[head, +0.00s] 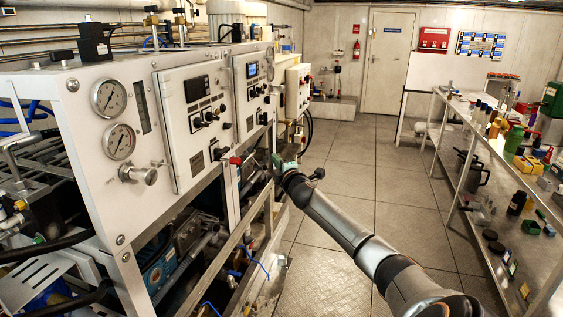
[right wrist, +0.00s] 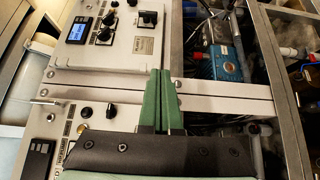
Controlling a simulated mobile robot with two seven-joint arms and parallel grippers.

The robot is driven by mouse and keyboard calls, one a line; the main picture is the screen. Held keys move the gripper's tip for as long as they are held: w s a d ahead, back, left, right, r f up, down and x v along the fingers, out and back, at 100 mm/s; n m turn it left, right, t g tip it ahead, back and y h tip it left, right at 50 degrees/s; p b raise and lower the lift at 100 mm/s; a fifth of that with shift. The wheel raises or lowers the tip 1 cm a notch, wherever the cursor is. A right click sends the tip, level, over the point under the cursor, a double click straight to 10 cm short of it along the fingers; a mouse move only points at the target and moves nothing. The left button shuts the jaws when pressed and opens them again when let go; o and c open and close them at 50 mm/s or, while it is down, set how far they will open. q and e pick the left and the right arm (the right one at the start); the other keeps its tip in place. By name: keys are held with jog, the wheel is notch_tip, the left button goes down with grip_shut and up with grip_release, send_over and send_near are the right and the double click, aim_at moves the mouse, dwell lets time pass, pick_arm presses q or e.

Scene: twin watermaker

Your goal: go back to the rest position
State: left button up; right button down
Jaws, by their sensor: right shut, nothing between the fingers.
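My right arm reaches in from the lower right of the head view. Its gripper (head: 278,161) is close to the front of the white watermaker cabinet (head: 75,140), near the gap below the control panels. In the right wrist view the two green fingers (right wrist: 157,76) are shut against each other with nothing between them. They lie in front of the grey panel edge of the cabinet; I cannot tell whether they touch it. My left gripper is not in view.
Control panels with displays (head: 197,88) and two round gauges (head: 109,97) face the aisle. An open metal frame (head: 225,262) runs below. A blue pump (right wrist: 218,63) sits inside. A metal shelf (head: 478,143) with bottles stands right. The aisle floor (head: 345,170) is clear.

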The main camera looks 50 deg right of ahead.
jog(key=shift+s+d, duration=0.3)
jog(key=shift+s, duration=0.45)
jog(key=s+a+f+m+g+y, duration=0.15)
jog(key=s+a+f+y, duration=0.3)
jog(key=a+f, duration=0.9)
jog(key=s+a+f+m+g+y, duration=0.1)
jog(key=s+a+f+g+y, duration=0.3)
jog(key=a+f, duration=1)
jog(key=s+a+f+m+y, duration=0.1)
jog(key=s+a+f+m, duration=0.2)
jog(key=s+a, duration=0.7)
jog(key=s+a+f+m+y, duration=0.2)
jog(key=s+a+f+m, duration=0.2)
jog(key=s+a, duration=0.7)
jog(key=shift+a+f+g, duration=0.15)
jog(key=shift+f+g, duration=0.2)
jog(key=shift+f, duration=0.2)
jog(key=shift+m, duration=0.25)
